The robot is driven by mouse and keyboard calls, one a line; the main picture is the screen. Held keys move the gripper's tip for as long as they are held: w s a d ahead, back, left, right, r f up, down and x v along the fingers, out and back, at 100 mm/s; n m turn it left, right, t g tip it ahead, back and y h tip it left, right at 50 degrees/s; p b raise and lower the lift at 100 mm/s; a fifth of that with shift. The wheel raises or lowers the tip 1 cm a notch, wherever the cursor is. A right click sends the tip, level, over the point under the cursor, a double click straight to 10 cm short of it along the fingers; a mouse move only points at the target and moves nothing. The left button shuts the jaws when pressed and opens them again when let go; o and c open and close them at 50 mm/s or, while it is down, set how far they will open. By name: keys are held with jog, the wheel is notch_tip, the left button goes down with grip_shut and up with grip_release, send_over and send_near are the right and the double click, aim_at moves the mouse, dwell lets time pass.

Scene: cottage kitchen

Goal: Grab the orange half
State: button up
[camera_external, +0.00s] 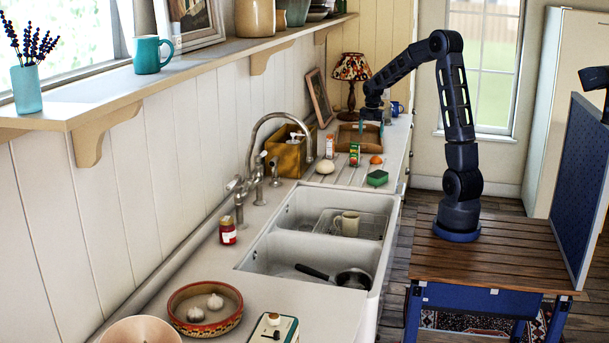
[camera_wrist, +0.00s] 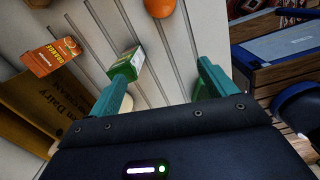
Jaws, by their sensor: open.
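A small round orange thing, seemingly the orange half (camera_external: 376,160), lies on the ribbed white drainboard behind the sink. In the wrist view this orange piece (camera_wrist: 159,8) is cut off by the top edge, and I cannot tell whether a cut face shows.
A green-and-white carton (camera_wrist: 129,62) appears close to the left finger. An orange juice carton (camera_wrist: 52,56) stands farther left, beside a wooden crate (camera_external: 346,141). A lamp (camera_external: 351,68) stands behind.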

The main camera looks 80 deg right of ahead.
jog(key=n, duration=0.2)
send_over(376, 159)
jog(key=d, duration=0.2)
notch_tip(376, 159, down, 5)
jog(key=shift+y, duration=0.3)
notch_tip(376, 159, down, 11)
jog(key=shift+r, duration=0.15)
jog(key=shift+c, duration=0.3)
jog(key=c, duration=0.7)
